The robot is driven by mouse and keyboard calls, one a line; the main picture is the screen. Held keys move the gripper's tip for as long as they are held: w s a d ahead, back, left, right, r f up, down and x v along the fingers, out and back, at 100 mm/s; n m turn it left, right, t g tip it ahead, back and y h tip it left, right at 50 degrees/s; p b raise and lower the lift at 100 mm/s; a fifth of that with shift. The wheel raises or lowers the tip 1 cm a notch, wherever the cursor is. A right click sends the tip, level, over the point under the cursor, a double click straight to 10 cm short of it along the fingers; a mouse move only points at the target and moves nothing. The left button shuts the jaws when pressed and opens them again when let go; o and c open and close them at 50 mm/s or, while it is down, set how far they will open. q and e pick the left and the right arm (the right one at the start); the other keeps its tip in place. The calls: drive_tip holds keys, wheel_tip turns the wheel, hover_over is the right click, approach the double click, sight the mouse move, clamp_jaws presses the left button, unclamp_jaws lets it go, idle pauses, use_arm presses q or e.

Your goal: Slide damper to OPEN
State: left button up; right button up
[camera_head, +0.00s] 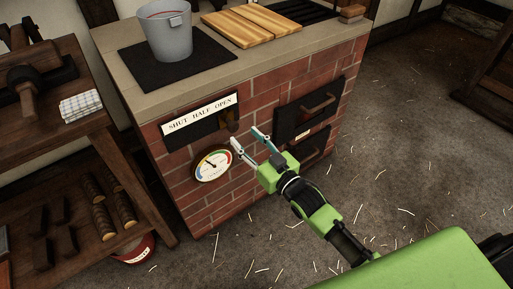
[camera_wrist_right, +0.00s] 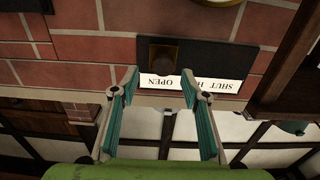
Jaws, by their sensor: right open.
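The damper is a dark plate (camera_head: 190,131) on the brick stove front, under a white label (camera_head: 200,115) reading SHUT, HALF, OPEN. Its brown knob (camera_head: 229,122) stands near the right end, under the word OPEN. In the right wrist view, which is turned over, the knob (camera_wrist_right: 164,55) sits beside OPEN, and a finger partly covers HALF. My right gripper (camera_head: 246,137) is open and empty, just below and right of the knob, apparently apart from it. Its fingers (camera_wrist_right: 160,82) show either side of the knob's line in the wrist view. My left gripper is not in view.
A round gauge (camera_head: 213,164) sits below the damper. Black oven doors (camera_head: 308,108) with handles are to the right. A grey bucket (camera_head: 166,35) and a wooden board (camera_head: 250,24) stand on top. A wooden bench (camera_head: 95,128) is at left. The floor at right is open, with scattered straw.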

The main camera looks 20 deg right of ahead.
drive_tip(key=v, duration=0.5)
drive_tip(key=shift+w, duration=0.1)
idle(0.3)
